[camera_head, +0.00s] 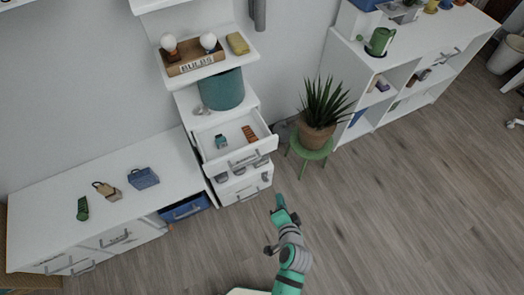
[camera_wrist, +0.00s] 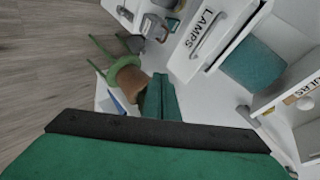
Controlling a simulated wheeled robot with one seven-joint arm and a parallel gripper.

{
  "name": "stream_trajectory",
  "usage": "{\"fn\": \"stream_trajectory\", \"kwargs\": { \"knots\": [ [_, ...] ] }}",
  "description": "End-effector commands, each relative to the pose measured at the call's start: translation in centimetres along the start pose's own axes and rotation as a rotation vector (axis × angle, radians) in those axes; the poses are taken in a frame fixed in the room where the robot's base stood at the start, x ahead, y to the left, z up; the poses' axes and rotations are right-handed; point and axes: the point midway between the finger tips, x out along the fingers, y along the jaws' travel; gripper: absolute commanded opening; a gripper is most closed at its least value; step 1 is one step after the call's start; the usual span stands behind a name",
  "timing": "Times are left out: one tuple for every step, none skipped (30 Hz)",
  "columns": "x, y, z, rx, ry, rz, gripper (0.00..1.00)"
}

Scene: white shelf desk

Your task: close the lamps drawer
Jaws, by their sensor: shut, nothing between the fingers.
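The lamps drawer (camera_head: 262,149) is the pulled-out upper drawer of the white cabinet in the head view. A small teal item (camera_head: 220,141) and an orange-brown item (camera_head: 249,133) lie in it. Its white front shows the word LAMPS and a grey bar handle in the wrist view (camera_wrist: 212,36). My gripper (camera_head: 279,199) is shut and empty, in front of and below the drawer, apart from it. In the wrist view its shut fingers (camera_wrist: 160,88) point toward the plant pot and cabinet area.
Below is a compartment with grey round items (camera_head: 222,177) and a lower drawer front (camera_head: 246,188). A potted plant (camera_head: 318,125) on a green stool (camera_head: 308,152) stands right of the cabinet. A teal bin (camera_head: 222,90) sits on top. The floor in front is clear.

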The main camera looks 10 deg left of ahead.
Motion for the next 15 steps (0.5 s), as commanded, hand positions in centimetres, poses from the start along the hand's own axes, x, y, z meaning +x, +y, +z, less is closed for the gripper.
{"fn": "stream_trajectory", "kwargs": {
  "knots": [
    [1.5, -1.1, -1.0, 0.049, -0.028, -0.021, 0.0],
    [2.1, -1.6, -1.4, 0.08, -0.05, -0.032, 0.0],
    [3.0, -2.4, -1.8, 0.118, -0.08, -0.046, 0.0],
    [3.5, -3.0, -2.0, 0.143, -0.102, -0.056, 0.0],
    [4.0, -3.5, -2.3, 0.166, -0.122, -0.065, 0.0],
    [4.5, -4.2, -2.7, 0.195, -0.149, -0.077, 0.0],
    [4.9, -4.8, -2.9, 0.214, -0.167, -0.087, 0.0],
    [5.2, -5.3, -3.2, 0.231, -0.184, -0.095, 0.0],
    [5.5, -5.9, -3.4, 0.25, -0.205, -0.105, 0.0],
    [5.7, -6.3, -3.5, 0.261, -0.219, -0.11, 0.0],
    [5.8, -6.7, -3.7, 0.272, -0.23, -0.116, 0.0],
    [6.0, -7.1, -3.8, 0.282, -0.244, -0.122, 0.0],
    [6.1, -7.2, -3.9, 0.288, -0.251, -0.125, 0.0],
    [6.2, -7.4, -4.0, 0.293, -0.258, -0.127, 0.0],
    [6.3, -7.6, -4.0, 0.298, -0.264, -0.13, 0.0]
  ]
}}
